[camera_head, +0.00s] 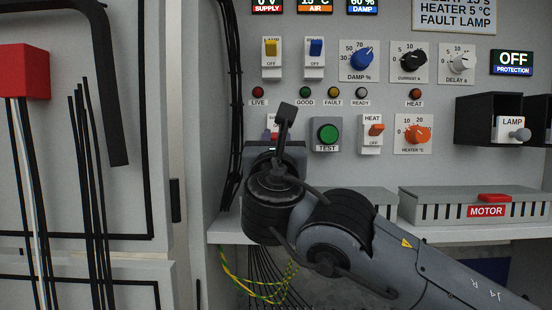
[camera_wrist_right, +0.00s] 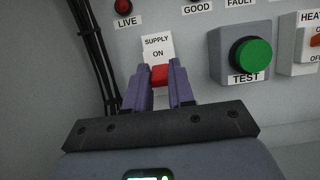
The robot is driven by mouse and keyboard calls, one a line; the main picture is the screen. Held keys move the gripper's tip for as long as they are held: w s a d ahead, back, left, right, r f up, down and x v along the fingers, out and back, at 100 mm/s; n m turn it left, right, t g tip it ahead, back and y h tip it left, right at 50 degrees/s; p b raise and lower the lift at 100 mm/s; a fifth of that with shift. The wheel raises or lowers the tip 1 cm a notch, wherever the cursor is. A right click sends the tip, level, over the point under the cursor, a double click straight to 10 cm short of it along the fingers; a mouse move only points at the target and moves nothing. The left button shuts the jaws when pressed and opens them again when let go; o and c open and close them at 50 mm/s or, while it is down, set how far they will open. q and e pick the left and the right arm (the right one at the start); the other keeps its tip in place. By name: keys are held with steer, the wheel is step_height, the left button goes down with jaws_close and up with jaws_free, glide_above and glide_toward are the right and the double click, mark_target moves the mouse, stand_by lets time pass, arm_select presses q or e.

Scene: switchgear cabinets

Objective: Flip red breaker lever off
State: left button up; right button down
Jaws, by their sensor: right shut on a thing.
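The red breaker lever (camera_wrist_right: 159,75) sits on a white plate marked SUPPLY and ON in the right wrist view. My right gripper (camera_wrist_right: 159,84) has its two purple fingers around the lever, one on each side, and is shut on it. In the head view my right gripper (camera_head: 269,137) reaches up to the panel, and my own wrist and arm hide most of the lever and its plate. The lower part of the plate is hidden by the fingers and lever. My left gripper is not in view.
The green TEST button (camera_head: 327,134) is just right of my gripper, with the orange HEAT lever (camera_head: 376,129) beyond. Black cables (camera_head: 233,100) run down the left. A shelf holds a grey MOTOR box (camera_head: 440,201). An open black box (camera_head: 490,121) juts out at right.

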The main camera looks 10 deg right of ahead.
steer(key=shift+f, duration=0.15)
steer(key=c, duration=1)
jaws_free()
steer(key=shift+o, duration=0.2)
steer(key=b+v, duration=0.3)
steer(key=v, duration=0.6)
steer(key=shift+s+a+f, duration=0.1)
steer(key=shift+s, duration=0.05)
steer(key=shift+s+f, duration=0.2)
steer(key=shift+s, duration=0.45)
steer(key=shift+s+r, duration=0.1)
steer(key=shift+s, duration=0.05)
